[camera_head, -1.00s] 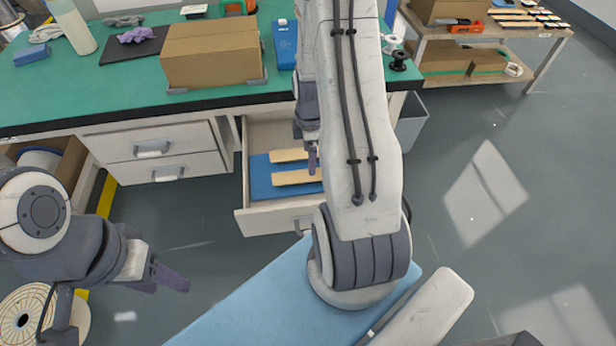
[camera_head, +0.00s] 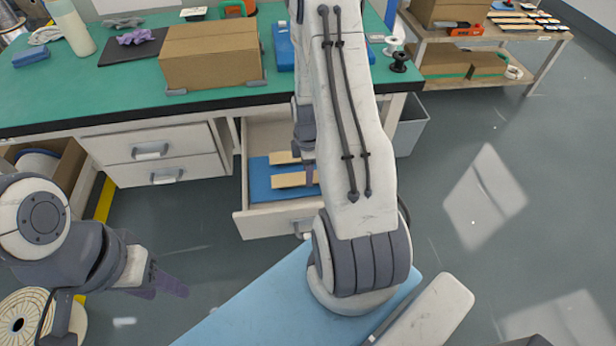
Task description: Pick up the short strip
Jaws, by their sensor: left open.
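Two tan strips, an upper one (camera_head: 282,158) and a lower one (camera_head: 290,180), lie on a blue mat (camera_head: 260,187) in the open drawer (camera_head: 262,226). My arm covers their right ends, so I cannot tell which is shorter. My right gripper (camera_head: 309,174) points down over the drawer at the strips. Its fingers are small and partly hidden by my arm, and I cannot tell if they touch a strip. My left gripper (camera_head: 164,286) is open and empty at the lower left, well away from the drawer.
The green workbench (camera_head: 120,95) above the drawer carries a cardboard box (camera_head: 210,55), a bottle (camera_head: 72,27) and black and white spools. A grey bin (camera_head: 412,125) stands right of the drawer. A shelf cart (camera_head: 480,50) is at the upper right. Floor at right is clear.

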